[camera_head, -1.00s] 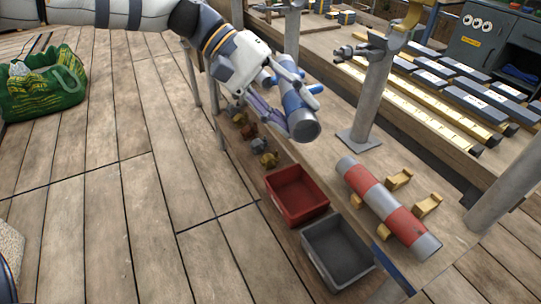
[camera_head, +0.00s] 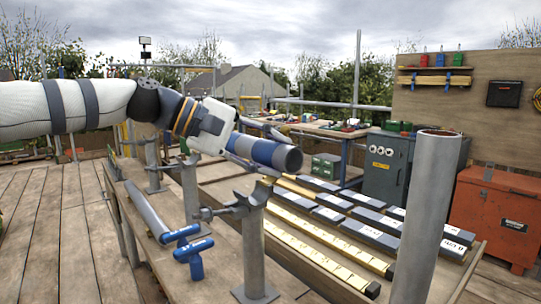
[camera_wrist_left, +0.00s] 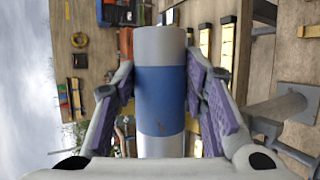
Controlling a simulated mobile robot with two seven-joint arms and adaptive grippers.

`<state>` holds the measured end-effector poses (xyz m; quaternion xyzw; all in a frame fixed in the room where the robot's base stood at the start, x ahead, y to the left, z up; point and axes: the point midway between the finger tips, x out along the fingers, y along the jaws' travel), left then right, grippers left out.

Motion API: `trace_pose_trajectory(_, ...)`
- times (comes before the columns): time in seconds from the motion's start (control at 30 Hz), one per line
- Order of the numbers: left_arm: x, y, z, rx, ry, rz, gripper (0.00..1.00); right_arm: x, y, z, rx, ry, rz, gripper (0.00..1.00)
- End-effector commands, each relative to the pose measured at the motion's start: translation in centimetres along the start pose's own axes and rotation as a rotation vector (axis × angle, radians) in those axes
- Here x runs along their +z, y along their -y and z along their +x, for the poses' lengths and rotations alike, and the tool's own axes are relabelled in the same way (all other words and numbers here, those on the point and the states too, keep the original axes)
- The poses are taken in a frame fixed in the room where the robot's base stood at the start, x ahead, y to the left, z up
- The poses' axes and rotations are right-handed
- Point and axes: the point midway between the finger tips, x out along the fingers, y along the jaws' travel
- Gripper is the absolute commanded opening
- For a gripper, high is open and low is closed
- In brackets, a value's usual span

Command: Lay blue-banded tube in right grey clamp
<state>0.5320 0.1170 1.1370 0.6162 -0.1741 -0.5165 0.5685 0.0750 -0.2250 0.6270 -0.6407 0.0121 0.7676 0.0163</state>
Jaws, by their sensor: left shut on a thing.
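The blue-banded tube (camera_head: 289,158), a grey cylinder with a wide blue band, is in my left gripper (camera_head: 260,150). The left wrist view shows the tube (camera_wrist_left: 160,98) between both purple-padded fingers (camera_wrist_left: 163,100), which press on its sides at the blue band. In the head view the tube lies near level, above and slightly beyond a grey clamp (camera_head: 252,194) on a post. That clamp, the rightmost grey one in view, looks empty with upturned jaws. The tube appears apart from it; exact height is hard to tell. My right gripper is not in view.
A blue-handled tool (camera_head: 188,255) and a long grey bar (camera_head: 147,212) lie on the wooden bench left of the clamp. A thick grey post (camera_head: 425,215) stands at right. Beyond are rows of dark slats, a grey cabinet (camera_head: 386,170) and an orange chest (camera_head: 492,212).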

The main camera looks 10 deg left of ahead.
Motion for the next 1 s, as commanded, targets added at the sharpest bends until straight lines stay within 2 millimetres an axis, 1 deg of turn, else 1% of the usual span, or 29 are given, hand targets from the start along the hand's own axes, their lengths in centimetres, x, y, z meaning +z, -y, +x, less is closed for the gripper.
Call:
trace_pose_trajectory(0.17,-0.1,0.2,0.1,0.005,0.000,0.003,0.00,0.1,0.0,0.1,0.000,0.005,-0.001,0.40)
trace_pose_trajectory(0.9,-0.9,4.5,2.2,0.004,0.000,0.001,0.00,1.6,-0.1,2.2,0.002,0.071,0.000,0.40)
trace_pose_trajectory(1.0,-0.9,4.8,2.4,0.005,0.000,0.004,0.00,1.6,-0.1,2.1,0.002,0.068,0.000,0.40)
